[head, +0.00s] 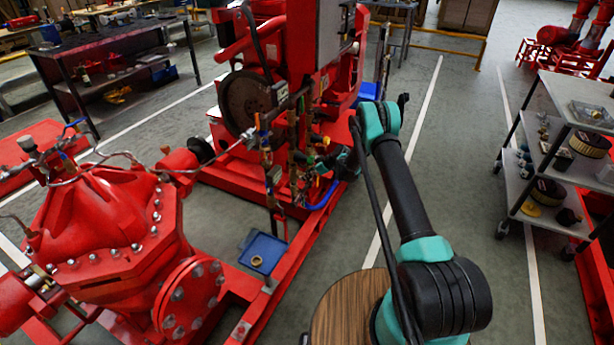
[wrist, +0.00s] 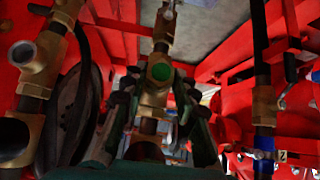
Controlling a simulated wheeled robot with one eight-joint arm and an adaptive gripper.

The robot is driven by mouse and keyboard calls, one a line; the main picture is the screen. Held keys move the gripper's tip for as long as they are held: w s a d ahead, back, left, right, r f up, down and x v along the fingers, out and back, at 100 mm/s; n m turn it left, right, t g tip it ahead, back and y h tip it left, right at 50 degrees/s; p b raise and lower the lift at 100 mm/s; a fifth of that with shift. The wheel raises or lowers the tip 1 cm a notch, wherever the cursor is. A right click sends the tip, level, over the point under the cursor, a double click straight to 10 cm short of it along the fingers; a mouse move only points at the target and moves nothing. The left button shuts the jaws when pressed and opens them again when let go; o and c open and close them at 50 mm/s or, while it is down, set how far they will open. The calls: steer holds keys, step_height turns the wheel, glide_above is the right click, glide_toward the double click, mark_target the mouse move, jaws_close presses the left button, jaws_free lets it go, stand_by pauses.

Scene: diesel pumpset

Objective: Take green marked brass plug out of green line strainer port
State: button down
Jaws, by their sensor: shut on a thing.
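The green marked brass plug (wrist: 160,72) shows its round green face near the middle of the wrist view, in front of a vertical brass line fitting (wrist: 157,100). My gripper (wrist: 158,88) has its dark fingers on both sides of the plug and is shut on it. The green line strainer port is hidden behind the plug, so I cannot tell how far the plug sits in it. In the head view my gripper (head: 335,160) reaches the upright brass pipework from the right, and the plug is too small to make out.
More brass fittings (wrist: 40,70) stand left of my gripper, and a dark pipe with a blue band (wrist: 264,142) stands right. A shelved cart (head: 560,135) stands right; floor between is clear.

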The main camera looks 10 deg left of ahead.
steer(key=n+t, duration=0.1)
steer(key=t, duration=0.1)
steer(key=n+t+h, duration=0.1)
steer(key=t, duration=0.1)
steer(key=shift+s+a+n+t, duration=0.1)
steer(key=shift+s+n+t, duration=0.2)
steer(key=shift+s, duration=0.1)
steer(key=c, duration=1.3)
jaws_free()
steer(key=m+g, duration=0.1)
steer(key=g, duration=0.1)
steer(key=m+g+y, duration=0.1)
steer(key=g, duration=0.1)
steer(key=shift+w+m+g, duration=0.3)
steer(key=shift+w, duration=0.1)
